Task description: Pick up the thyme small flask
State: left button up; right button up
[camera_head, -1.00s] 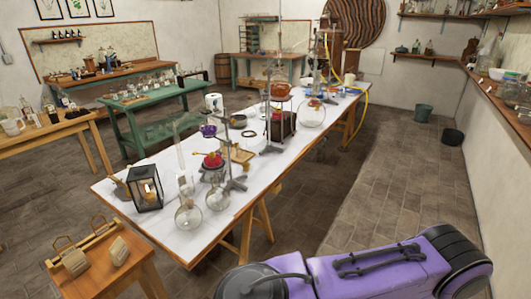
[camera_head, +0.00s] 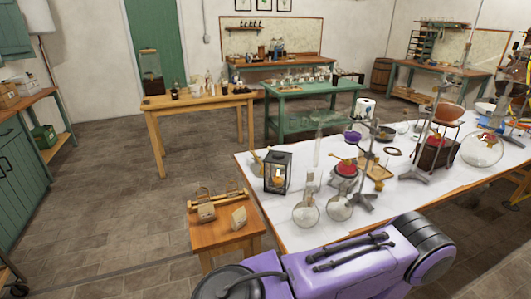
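I cannot tell which vessel is the thyme small flask; no label is readable at this size. Small glass vessels and dark jars (camera_head: 174,92) stand on the light wooden table (camera_head: 160,104) at the back left. Several small glass vessels line the green table (camera_head: 318,91) behind the white table. Two larger clear round flasks, the left one (camera_head: 306,216) and the right one (camera_head: 340,209), stand at the near end of the white table (camera_head: 276,225). Neither of my grippers is in view.
A black lantern (camera_head: 277,172) stands near the white table's left corner. A low wooden stand (camera_head: 222,238) holds small pale blocks. Green cabinets (camera_head: 22,185) line the left edge. The brick floor (camera_head: 110,190) between cabinets and tables is clear.

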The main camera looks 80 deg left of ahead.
aim_at(340, 208)
jog(key=u, duration=1.5)
jog(key=i, duration=0.15)
